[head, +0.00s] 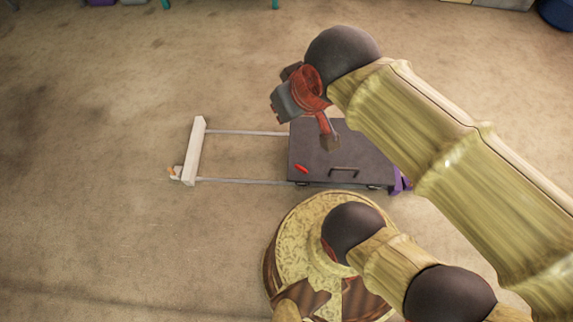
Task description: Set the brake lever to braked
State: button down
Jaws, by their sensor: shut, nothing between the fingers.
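A dark flat cart (360,157) sits at the right end of two thin rails. A small red lever (301,168) lies near the left front of its top, tilted slightly down to the right; I take this for the brake lever. No markings for its positions can be read. My gripper (329,142) is shut and empty, pointing down. In the picture it overlaps the cart's upper part, up and to the right of the red lever. It appears apart from the lever; its height above the cart is hard to tell.
A dark handle (344,169) stands on the cart, right of the lever. A white crossbar (193,150) ends the rails (245,132) at left, with a small orange-and-white piece (175,172) beside it. Something purple (401,181) is at the cart's right end. Floor at left is clear.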

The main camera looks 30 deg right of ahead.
jog(key=w+d+f+n+g+h, duration=0.1)
jog(key=w+d+f, duration=0.3)
jog(key=w, duration=0.6)
jog(key=w+d+f+n+g+h, duration=0.1)
jog(key=w+d+f+n, duration=0.1)
jog(key=w+f, duration=0.5)
jog(key=w+d+f+n+g+b, duration=0.1)
jog(key=w+d+f+n+g, duration=0.2)
jog(key=w+f, duration=1.2)
notch_tip(320, 180, down, 23)
jog(key=d+n, duration=0.2)
jog(key=d, duration=0.1)
jog(key=s+f+n, duration=0.1)
jog(key=s+f, duration=0.1)
jog(key=f, duration=0.6)
jog(key=s+f+n+g, duration=0.1)
jog(key=s+f, duration=0.2)
jog(key=f, duration=0.6)
jog(key=s+a+f+n, duration=0.1)
jog(key=s+f, duration=0.2)
jog(key=f, duration=0.5)
jog(key=shift+s+f+y+b, duration=0.25)
jog(key=shift+y+b, duration=0.05)
jog(key=shift+y, duration=0.1)
jog(key=shift+a, duration=0.1)
